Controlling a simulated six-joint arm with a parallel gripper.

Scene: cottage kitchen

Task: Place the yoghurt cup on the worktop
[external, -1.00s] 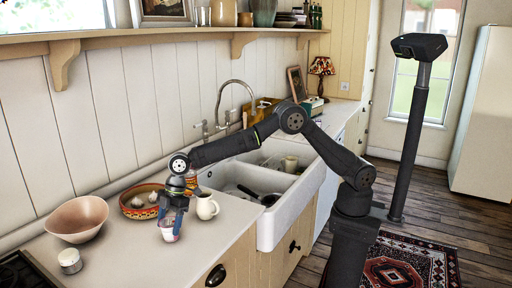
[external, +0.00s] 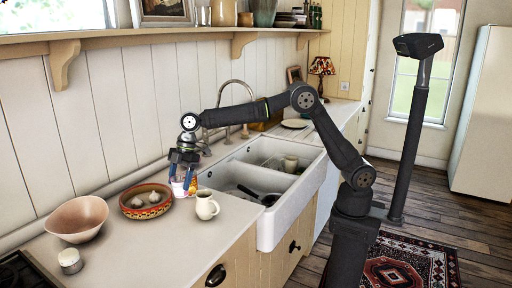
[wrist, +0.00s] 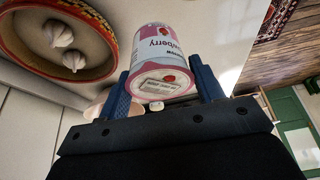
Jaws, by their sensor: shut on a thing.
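My gripper (external: 184,190) points down with its two blue fingers on either side of the pink and white yoghurt cup (external: 178,187). In the wrist view the cup (wrist: 165,45) is clamped between the fingers, its printed end with a small label facing the camera. In the external view the cup is between the patterned bowl and the cream jug, partly covered by the fingers. The pale worktop (external: 150,245) lies below. I cannot tell whether the cup touches it or hangs above it.
The patterned bowl (external: 124,208) holding garlic is just left of the cup; the cream jug (external: 206,206) is just right and nearer. A pink bowl (external: 77,218) and small lidded jar (external: 70,262) stand left. The sink (external: 285,205) is right. The front worktop is clear.

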